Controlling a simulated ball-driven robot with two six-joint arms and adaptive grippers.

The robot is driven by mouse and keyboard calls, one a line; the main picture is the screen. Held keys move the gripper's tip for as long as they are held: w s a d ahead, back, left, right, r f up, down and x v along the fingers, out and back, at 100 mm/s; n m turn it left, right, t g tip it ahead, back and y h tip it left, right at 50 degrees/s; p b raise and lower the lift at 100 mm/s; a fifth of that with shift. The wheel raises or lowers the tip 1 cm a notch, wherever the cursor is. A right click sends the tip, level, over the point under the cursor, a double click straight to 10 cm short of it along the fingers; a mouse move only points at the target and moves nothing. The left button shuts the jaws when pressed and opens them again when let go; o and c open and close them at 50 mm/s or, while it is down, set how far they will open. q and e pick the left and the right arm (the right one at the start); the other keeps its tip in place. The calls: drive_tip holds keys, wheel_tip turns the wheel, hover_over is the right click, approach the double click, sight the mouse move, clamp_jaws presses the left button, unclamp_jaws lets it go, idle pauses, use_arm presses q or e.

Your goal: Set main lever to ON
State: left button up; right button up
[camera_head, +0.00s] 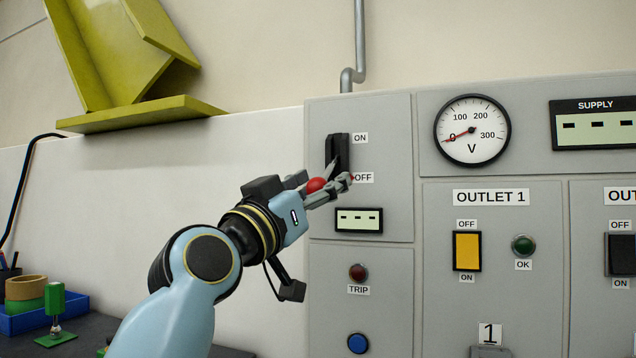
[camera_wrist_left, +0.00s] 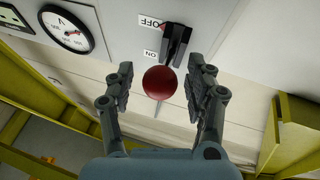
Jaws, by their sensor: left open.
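The main lever has a red ball knob (camera_head: 316,185) and a black slotted housing (camera_head: 337,150) on the grey panel. The ON label (camera_head: 360,138) is at the top of the housing and the OFF label (camera_head: 364,177) is lower. The lever points down toward OFF. My left gripper (camera_head: 327,186) is open at the knob. In the left wrist view, the red knob (camera_wrist_left: 158,83) lies between the spread fingers of the left gripper (camera_wrist_left: 163,85), with gaps visible on both sides. My right gripper is not in view.
A voltmeter (camera_head: 472,131) reads about 0. A yellow OUTLET 1 switch (camera_head: 467,251) is to the right. A yellow-green shelf (camera_head: 140,113) hangs upper left.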

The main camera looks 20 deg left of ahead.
use_arm(q)
drive_tip(key=shift+c, duration=0.2)
clamp_jaws()
drive_tip(key=shift+w, duration=0.1)
drive_tip(key=shift+f, duration=0.15)
